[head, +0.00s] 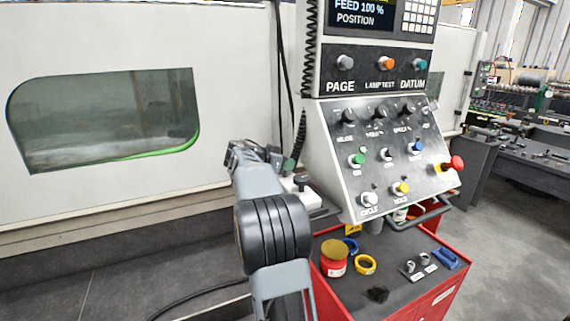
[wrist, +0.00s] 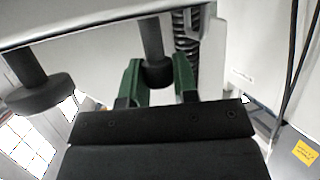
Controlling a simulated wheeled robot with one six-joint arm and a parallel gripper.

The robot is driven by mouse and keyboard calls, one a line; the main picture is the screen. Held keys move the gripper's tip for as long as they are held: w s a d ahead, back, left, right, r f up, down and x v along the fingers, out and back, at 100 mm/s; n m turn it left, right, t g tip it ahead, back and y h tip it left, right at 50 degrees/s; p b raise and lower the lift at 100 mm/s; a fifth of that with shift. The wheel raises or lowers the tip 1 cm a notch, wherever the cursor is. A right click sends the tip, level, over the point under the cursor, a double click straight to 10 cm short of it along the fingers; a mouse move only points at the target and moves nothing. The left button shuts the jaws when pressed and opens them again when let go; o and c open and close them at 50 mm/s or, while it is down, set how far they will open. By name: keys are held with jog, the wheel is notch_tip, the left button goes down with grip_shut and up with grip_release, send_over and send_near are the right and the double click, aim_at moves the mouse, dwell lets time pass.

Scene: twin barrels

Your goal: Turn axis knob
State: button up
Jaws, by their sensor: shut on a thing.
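My gripper has green fingers (wrist: 158,82) and, in the wrist view, they are closed around a dark round knob (wrist: 156,74) on a grey stem, one finger on each side. A second dark knob (wrist: 38,95) of the same kind stands apart at the left. Both stems meet a pale surface at the top of that view. In the head view, my gripper (head: 289,164) is just left of the control panel, at a small white box (head: 310,199) with a dark knob (head: 302,181) on top. My arm hides much of the grip there. No axis label is readable.
The sloped control panel (head: 345,180), with several knobs and a red stop button (head: 453,163), is close on the right. A coiled cable (wrist: 187,45) runs right behind the fingers. A red cart (head: 410,309) with a red tin (head: 334,262) stands below the panel.

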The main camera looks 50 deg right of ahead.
jog(key=shift+f+n+t+b, duration=0.4)
jog(key=shift+t+b, duration=0.1)
jog(key=shift+b, duration=0.75)
jog(key=shift+r+n+t+b, duration=0.3)
jog(key=shift+r+b, duration=0.05)
jog(key=shift+b, duration=0.15)
jog(key=o, duration=0.9)
jog(key=b+v, duration=0.3)
jog(key=v, duration=1.1)
jog(key=shift+b, duration=0.4)
